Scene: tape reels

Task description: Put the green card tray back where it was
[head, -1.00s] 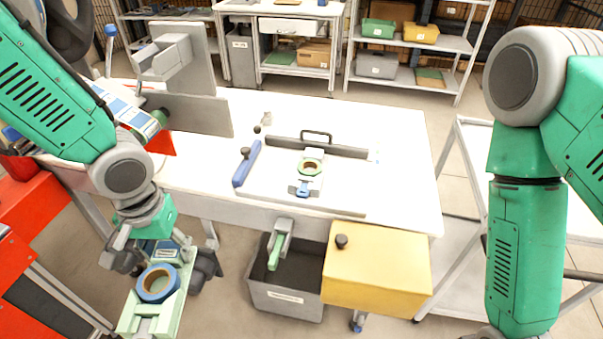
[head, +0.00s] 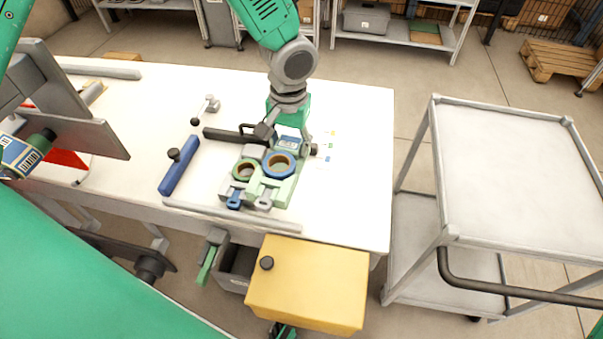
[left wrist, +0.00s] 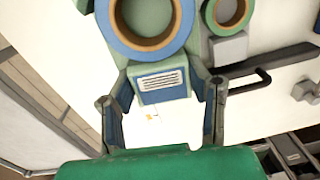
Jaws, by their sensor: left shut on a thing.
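The light green card tray (head: 273,185) carries a blue-rimmed tape reel (head: 279,164) with a tan core. My left gripper (head: 289,142) is shut on the tray's back end, by the blue block with a white label. The left wrist view shows that block (left wrist: 160,82) between the fingers. The tray is over the right part of the white table, close beside a pale tray with a green reel (head: 246,170), partly overlapping it in the head view. I cannot tell whether the green tray touches what is under it.
A black handled bar (head: 222,135) lies behind the trays, and a blue bar with a knob (head: 178,165) lies left. A pale rail (head: 250,220) runs in front. A yellow box (head: 308,285) is at the front edge. A bare white cart (head: 510,180) stands right.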

